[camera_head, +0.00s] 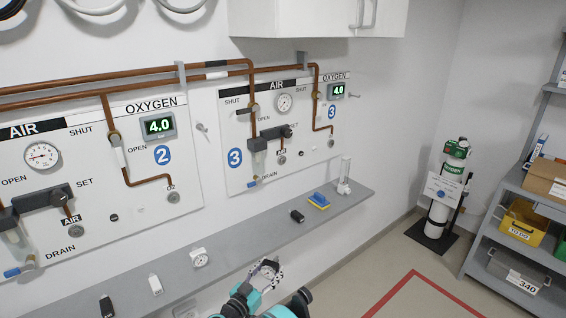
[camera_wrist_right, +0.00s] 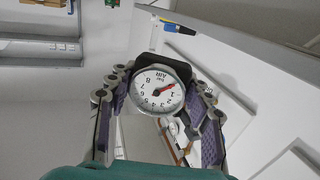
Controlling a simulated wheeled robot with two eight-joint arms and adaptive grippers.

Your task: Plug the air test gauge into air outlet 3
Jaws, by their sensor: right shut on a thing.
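The air test gauge (camera_wrist_right: 158,92) has a round white dial marked AIR with a red needle, and appears upside down in the right wrist view. My right gripper (camera_head: 267,270) is shut on it, with a finger on each side of the dial. The gauge (camera_head: 269,267) is in front of the grey shelf, below and apart from panel 3. Air outlet 3 (camera_head: 282,160) is a small round grey socket under an AIR label on the panel marked with a blue 3. Nothing is plugged into it. My left gripper is out of view.
The grey shelf (camera_head: 232,240) below the panels carries a white gauge-like device (camera_head: 200,257), a black block (camera_head: 297,216), a blue and yellow item (camera_head: 319,201) and a clear flowmeter (camera_head: 345,178). Panel 3's oxygen outlet (camera_head: 331,143) is right of the air outlet.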

